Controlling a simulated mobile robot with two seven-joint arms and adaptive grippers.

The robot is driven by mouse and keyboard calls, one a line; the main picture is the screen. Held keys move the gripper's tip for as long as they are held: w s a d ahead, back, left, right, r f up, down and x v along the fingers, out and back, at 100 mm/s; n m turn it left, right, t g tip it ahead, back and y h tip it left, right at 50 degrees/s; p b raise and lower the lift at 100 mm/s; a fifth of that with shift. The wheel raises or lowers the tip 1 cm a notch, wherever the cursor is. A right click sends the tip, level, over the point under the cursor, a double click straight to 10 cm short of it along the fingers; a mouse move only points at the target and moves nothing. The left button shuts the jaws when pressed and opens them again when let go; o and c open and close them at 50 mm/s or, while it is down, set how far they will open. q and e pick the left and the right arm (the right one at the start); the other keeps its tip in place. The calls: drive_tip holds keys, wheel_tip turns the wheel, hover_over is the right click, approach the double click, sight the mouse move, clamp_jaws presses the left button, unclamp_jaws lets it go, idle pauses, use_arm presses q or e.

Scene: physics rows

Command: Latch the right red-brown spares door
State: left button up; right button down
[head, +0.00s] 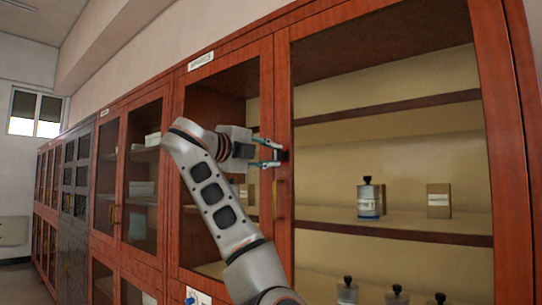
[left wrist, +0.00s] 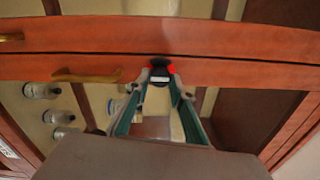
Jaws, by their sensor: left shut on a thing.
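The right red-brown spares door (head: 284,235) is the wide framed door on the right of the cabinet; bottles and a box show through it. Its upright edge also shows in the left wrist view (left wrist: 215,70), beside the left door's edge (left wrist: 215,35). I cannot tell whether the two edges are fully flush. A small black latch knob with red at its sides (left wrist: 160,70) sits on the right door's edge. My left gripper (head: 283,154) is shut on this knob, its fingertips (left wrist: 160,76) at either side. The right door's brass handle (head: 279,199) is below the knob. My right gripper is not in view.
The left glass door (head: 222,100) is beside it under a white label (head: 201,61). Further cabinets (head: 140,175) run away to the left. A bottle (head: 369,198) and a brown box (head: 438,200) stand on a shelf behind the right door.

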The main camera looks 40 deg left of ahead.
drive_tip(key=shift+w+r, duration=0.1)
use_arm(q)
drive_tip(key=o, duration=1.1)
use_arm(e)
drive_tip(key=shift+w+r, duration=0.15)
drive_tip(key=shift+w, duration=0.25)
use_arm(q)
drive_tip(key=shift+s, duration=0.1)
drive_tip(key=s, duration=1.1)
drive_tip(key=shift+s+a, duration=0.35)
drive_tip(key=shift+a, duration=0.1)
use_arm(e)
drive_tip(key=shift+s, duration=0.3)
